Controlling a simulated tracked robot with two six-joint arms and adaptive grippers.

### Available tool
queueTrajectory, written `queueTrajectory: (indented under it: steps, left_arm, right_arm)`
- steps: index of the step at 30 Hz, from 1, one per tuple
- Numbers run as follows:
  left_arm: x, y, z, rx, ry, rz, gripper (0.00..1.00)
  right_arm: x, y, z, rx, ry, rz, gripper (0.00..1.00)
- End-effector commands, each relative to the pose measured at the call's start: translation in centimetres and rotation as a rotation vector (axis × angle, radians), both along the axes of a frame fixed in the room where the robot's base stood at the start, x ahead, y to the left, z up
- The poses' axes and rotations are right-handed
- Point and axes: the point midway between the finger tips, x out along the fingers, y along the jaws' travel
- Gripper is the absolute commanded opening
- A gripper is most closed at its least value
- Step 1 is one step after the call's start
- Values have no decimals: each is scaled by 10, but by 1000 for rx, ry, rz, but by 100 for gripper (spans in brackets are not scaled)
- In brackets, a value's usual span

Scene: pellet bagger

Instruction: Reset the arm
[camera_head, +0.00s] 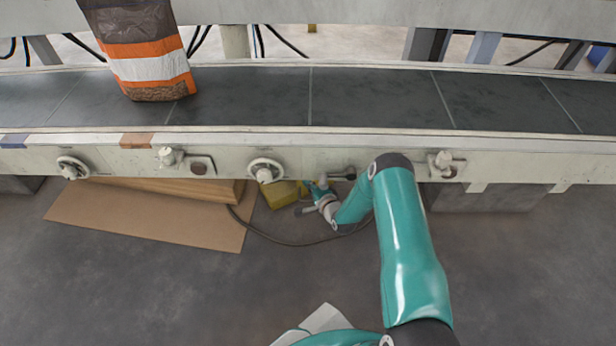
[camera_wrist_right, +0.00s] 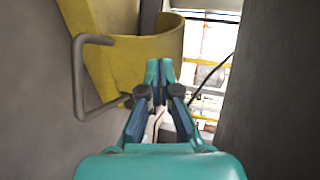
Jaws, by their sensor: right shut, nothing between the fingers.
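My right arm (camera_head: 408,240) is teal and reaches forward from the lower right, bending down under the front of the conveyor. My right gripper (camera_head: 318,187) is small and partly hidden there, beside a yellow holder (camera_head: 278,192). In the right wrist view my right gripper (camera_wrist_right: 160,68) has its fingertips together with nothing between them. The yellow holder (camera_wrist_right: 155,48) curves just beyond the fingertips in that view. I cannot tell whether they touch it. My left gripper is not in view.
An orange, white and brown bag (camera_head: 150,67) stands on the dark conveyor belt (camera_head: 370,98). The front rail (camera_head: 330,160) carries knobs and crosses above my right gripper. A brown cardboard sheet (camera_head: 150,225) lies on the floor at left. A grey bent handle (camera_wrist_right: 78,75) is left of my fingers.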

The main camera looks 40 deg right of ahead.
Motion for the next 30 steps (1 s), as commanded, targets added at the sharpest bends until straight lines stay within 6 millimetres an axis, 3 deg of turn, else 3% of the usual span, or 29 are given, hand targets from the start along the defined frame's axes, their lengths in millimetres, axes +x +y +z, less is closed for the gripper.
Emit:
queueTrajectory:
  steps: [1,10,15,22,26,30]
  left_arm:
    - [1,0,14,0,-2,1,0]
    - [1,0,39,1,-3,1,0]
    - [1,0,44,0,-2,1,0]
    - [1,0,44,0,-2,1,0]
    - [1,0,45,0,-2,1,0]
    - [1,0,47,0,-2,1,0]
  right_arm:
    - [-12,2,11,2,4,0,0]
    - [-68,12,26,2,3,-3,0]
    - [-83,15,29,0,1,-3,0]
    - [-85,22,29,-8,19,12,0]
    - [-78,56,29,-60,125,103,0]
    - [-85,132,30,-184,352,342,0]
